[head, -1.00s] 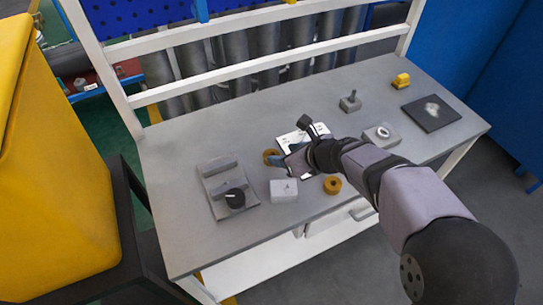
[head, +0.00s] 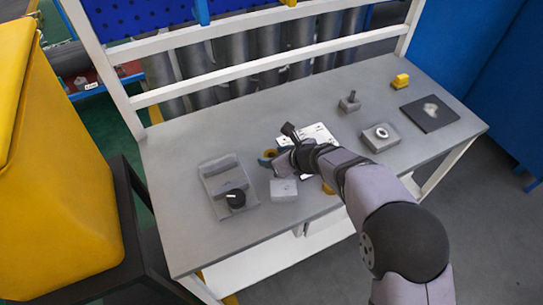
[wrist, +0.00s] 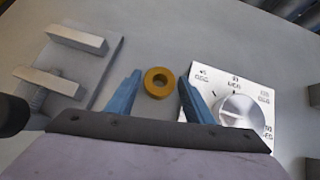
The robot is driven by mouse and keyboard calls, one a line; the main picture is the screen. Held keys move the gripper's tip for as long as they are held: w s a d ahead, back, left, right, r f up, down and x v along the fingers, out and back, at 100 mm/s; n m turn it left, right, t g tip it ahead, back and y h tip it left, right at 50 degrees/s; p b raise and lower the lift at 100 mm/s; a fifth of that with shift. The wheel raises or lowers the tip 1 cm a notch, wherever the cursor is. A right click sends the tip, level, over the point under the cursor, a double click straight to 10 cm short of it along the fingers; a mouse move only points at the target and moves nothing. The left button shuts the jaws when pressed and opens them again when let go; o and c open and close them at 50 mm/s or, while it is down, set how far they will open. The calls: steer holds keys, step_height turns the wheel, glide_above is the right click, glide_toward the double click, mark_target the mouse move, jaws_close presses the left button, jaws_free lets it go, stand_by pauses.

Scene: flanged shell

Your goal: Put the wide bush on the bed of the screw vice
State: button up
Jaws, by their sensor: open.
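A brass-coloured ring-shaped bush (wrist: 158,82) lies flat on the bench, between and just beyond my open blue fingertips in the wrist view. In the head view this bush (head: 270,153) is partly hidden by my gripper (head: 268,161). My gripper (wrist: 160,77) holds nothing. A second brass-coloured bush (head: 327,188) is mostly hidden behind my arm; I cannot tell which of the two is wider. The grey screw vice (head: 218,178) stands to the left, with two raised bars across its plate and a black knob at its front. Its bars also show in the wrist view (wrist: 75,37).
A white plate with a dial (wrist: 240,108) lies just right of the near bush. A light grey block (head: 284,190) stands in front of my gripper. A ringed block (head: 380,137), a grey post (head: 349,101), a yellow piece (head: 400,80) and a dark mat (head: 430,112) are farther right.

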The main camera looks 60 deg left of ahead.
steer(key=c, duration=1.1)
step_height(320, 180, up, 10)
steer(key=p, duration=0.2)
steer(key=shift+c, duration=0.2)
steer(key=s+d+r+p, duration=0.1)
steer(key=s+p, duration=0.6)
steer(key=s, duration=0.8)
steer(key=shift+d+r, duration=0.3)
steer(key=shift+r, duration=0.1)
